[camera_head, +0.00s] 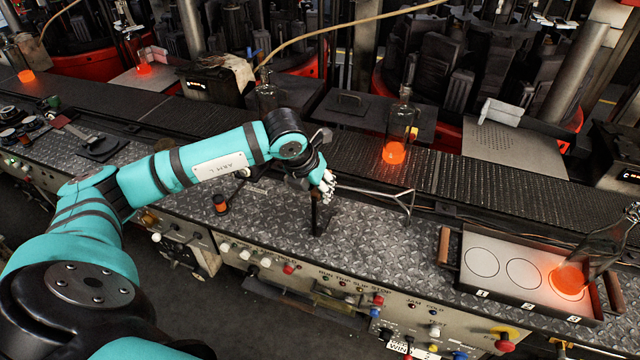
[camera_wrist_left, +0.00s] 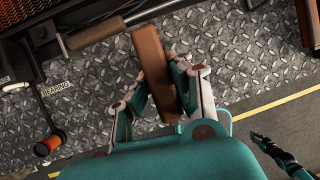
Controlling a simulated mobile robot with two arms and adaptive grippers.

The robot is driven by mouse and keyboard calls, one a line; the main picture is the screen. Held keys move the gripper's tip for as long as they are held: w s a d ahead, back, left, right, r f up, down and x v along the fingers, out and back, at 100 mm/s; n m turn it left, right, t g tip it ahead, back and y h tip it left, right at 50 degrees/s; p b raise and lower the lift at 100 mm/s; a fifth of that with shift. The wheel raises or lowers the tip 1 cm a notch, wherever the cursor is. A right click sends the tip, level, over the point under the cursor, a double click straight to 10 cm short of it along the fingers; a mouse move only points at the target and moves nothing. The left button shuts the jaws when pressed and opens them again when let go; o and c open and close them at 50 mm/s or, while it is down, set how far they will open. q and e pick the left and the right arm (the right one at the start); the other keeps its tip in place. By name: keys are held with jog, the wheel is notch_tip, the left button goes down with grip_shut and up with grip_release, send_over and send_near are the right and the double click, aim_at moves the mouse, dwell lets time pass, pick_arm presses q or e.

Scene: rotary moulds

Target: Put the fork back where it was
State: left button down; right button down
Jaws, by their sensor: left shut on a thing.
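The fork (camera_head: 372,191) is a thin metal rod that splits into prongs at its right end. It reaches right from my left gripper (camera_head: 326,186), above the tread-plate bench near the conveyor. In the left wrist view my left gripper (camera_wrist_left: 168,92) is shut on a brown wooden handle (camera_wrist_left: 150,55), which I take to be the fork's. A dark upright post (camera_head: 322,216) stands just below the gripper; I cannot tell whether it touches the fork. A dark hand (camera_wrist_left: 268,145) with teal shows at lower right in the wrist view, likely my right gripper; its opening is unclear.
A tray (camera_head: 480,236) with numbered circles holds a glass bottle (camera_head: 602,248) with a glowing base at circle 3. Another glowing bottle (camera_head: 396,125) stands on the dark conveyor (camera_head: 480,180). A small orange-and-black object (camera_head: 221,204) is on the bench, left of the gripper.

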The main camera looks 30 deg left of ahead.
pick_arm(q)
jog(key=shift+f+b, duration=0.2)
jog(key=shift+b, duration=0.1)
jog(key=c, duration=1.4)
grip_release()
jog(key=shift+o, duration=0.8)
jog(key=shift+r, duration=0.1)
jog(key=shift+r+p, duration=0.3)
jog(key=shift+p, duration=0.15)
jog(key=b+v, duration=0.2)
jog(key=v, duration=0.9)
jog(key=shift+s+r+b, duration=0.2)
jog(key=shift+r+b, duration=0.15)
